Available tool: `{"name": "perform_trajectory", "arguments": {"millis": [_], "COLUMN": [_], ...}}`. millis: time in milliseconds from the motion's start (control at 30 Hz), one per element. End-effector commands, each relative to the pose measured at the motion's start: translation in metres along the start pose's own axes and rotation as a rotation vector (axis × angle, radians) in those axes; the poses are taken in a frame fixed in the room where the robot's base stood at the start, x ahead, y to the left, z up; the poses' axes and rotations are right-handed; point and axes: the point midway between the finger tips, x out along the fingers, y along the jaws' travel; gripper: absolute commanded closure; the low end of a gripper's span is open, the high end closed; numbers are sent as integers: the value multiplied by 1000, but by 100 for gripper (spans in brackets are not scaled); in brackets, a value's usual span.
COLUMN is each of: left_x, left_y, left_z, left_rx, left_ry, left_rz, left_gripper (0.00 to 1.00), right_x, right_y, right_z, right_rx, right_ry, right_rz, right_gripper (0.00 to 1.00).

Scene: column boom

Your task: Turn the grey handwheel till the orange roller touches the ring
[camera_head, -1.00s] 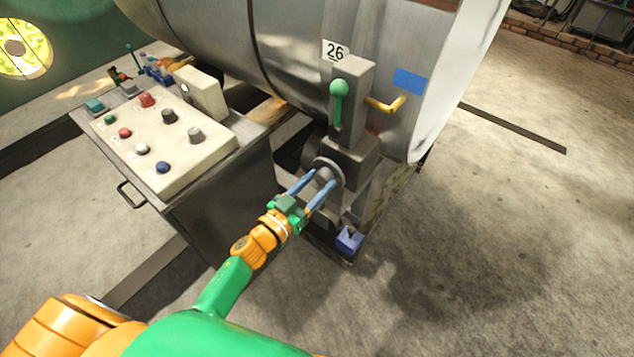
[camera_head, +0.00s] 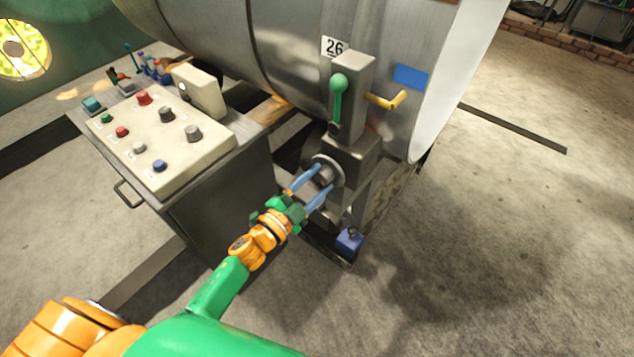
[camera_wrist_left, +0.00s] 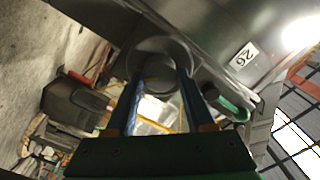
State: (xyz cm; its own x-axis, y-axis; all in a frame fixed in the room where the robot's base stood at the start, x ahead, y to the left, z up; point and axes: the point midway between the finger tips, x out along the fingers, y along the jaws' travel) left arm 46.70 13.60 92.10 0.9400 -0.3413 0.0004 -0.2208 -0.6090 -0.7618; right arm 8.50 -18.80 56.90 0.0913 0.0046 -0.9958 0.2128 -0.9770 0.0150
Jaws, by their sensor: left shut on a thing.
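The grey handwheel (camera_head: 329,169) is a small round wheel on the front of the grey post under the big steel drum. My left gripper (camera_head: 323,179) has its two long blue fingers shut on the handwheel from the front. In the left wrist view the handwheel's round hub (camera_wrist_left: 160,72) sits between the fingertips, and the fingers hide part of the rim. The big steel drum (camera_head: 290,50), perhaps the ring, curves behind the post. An orange-yellow bent piece (camera_head: 388,102) sits beside the post; I cannot tell whether it is the roller. My right gripper is out of view.
A control console (camera_head: 160,140) with several coloured buttons stands left of the post. A green-knobbed lever (camera_head: 339,88) is on the post above the handwheel. A small blue box (camera_head: 349,241) sits low beside the post. The concrete floor at right is open.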

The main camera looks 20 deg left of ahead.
Motion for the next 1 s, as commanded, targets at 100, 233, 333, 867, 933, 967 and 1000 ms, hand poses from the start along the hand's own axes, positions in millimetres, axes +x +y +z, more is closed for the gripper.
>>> {"name": "perform_trajectory", "arguments": {"millis": [100, 233, 333, 867, 933, 967, 1000], "left_x": [0, 0, 0, 0, 0, 0, 0], "left_y": [3, 3, 3, 2, 2, 2, 2], "left_z": [2, 2, 2, 2, 1, 1, 1], "left_rx": [108, 224, 305, 564, 576, 580, 584], "left_ry": [-2, -2, -2, -2, -2, -2, -2], "left_rz": [3, 3, 3, 3, 3, 3, 3], "left_gripper": [100, 100, 100, 100, 100, 100, 100], "right_x": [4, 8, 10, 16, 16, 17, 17], "right_y": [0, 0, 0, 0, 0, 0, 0], "right_z": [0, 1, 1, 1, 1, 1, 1], "right_rx": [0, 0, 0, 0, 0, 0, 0], "right_ry": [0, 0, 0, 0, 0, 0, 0], "right_rz": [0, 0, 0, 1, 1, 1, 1], "right_gripper": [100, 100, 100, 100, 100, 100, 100]}}
